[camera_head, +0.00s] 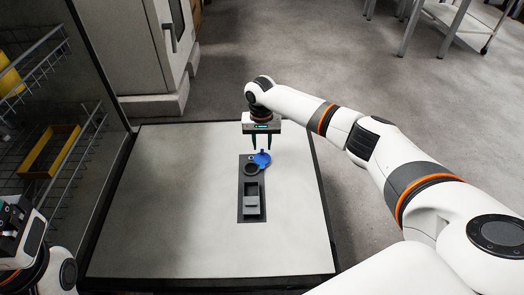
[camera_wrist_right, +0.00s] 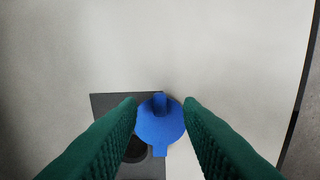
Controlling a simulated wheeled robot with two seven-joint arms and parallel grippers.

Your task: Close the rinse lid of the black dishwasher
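The blue rinse lid (camera_head: 262,159) stands open beside the round dark rinse opening (camera_head: 251,169) on the dispenser panel (camera_head: 243,207). The lid also shows in the right wrist view (camera_wrist_right: 160,125), with a raised tab on it. My right gripper (camera_head: 261,147) is open and points down over the lid. In the right wrist view its green fingers (camera_wrist_right: 160,103) show on either side of the lid with nothing held between them. I cannot tell whether they touch it. Only part of my left arm shows at the lower left; its fingertips cannot be made out.
The panel sits in the pale, flat open dishwasher door (camera_head: 180,200), which is otherwise clear. A rack (camera_head: 85,135) with a yellow tray (camera_head: 48,150) stands at the left. A grey cabinet (camera_head: 135,45) is behind the door, and a metal table (camera_head: 450,20) stands far right.

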